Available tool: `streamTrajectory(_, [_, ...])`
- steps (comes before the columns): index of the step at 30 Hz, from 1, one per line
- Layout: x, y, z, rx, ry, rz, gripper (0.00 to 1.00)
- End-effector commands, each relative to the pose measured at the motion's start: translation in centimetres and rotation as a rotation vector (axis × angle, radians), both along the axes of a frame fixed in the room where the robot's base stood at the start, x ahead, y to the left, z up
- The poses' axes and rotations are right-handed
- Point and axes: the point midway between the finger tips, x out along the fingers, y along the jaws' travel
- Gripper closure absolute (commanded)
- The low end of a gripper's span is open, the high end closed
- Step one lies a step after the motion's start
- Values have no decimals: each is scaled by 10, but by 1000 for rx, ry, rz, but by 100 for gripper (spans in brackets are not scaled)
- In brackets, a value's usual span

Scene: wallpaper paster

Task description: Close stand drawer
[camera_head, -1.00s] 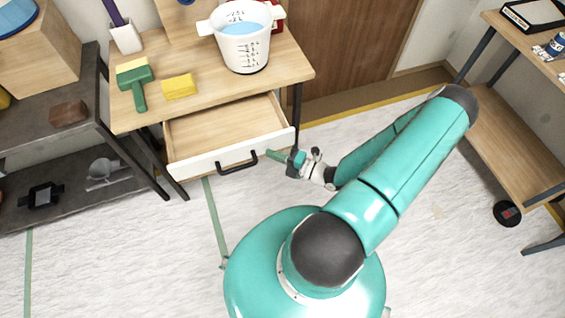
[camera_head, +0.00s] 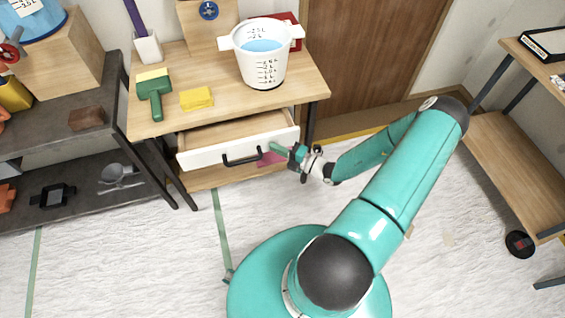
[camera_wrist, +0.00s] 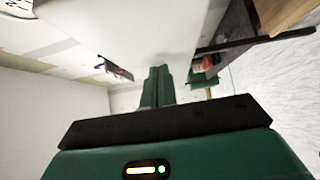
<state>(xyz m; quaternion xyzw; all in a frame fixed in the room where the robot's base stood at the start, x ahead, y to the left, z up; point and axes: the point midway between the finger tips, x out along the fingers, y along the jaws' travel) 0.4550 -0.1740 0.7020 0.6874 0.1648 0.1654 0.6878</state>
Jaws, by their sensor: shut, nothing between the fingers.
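The stand (camera_head: 220,105) is a wooden table with dark legs. Its drawer (camera_head: 205,155) has a white front with a black bar handle (camera_head: 243,160) and is partly open, with its empty wooden inside showing. My gripper (camera_head: 275,148) is at the right part of the drawer front, beside the handle. In the wrist view, my green fingers (camera_wrist: 158,85) are together with nothing between them, and a white surface, apparently the drawer front (camera_wrist: 130,30), lies close ahead. I cannot tell for sure whether the fingertips touch it.
On the stand top are a white measuring bucket (camera_head: 262,70), a yellow sponge (camera_head: 196,98) and a green brush (camera_head: 155,95). A dark shelf (camera_head: 90,140) stands at the left and a wooden cart (camera_head: 510,160) at the right.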

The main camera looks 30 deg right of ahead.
Motion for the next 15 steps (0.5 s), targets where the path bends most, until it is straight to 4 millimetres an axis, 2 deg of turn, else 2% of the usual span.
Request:
streamTrajectory(1, [15, -4, 0, -4, -2, 3, 100])
streamTrajectory(6, [58, -18, -1, -4, -1, 2, 100])
streamTrajectory(12, [93, -30, 0, -1, 0, 0, 100])
streamTrajectory(15, [103, -33, 0, -1, 0, 0, 100])
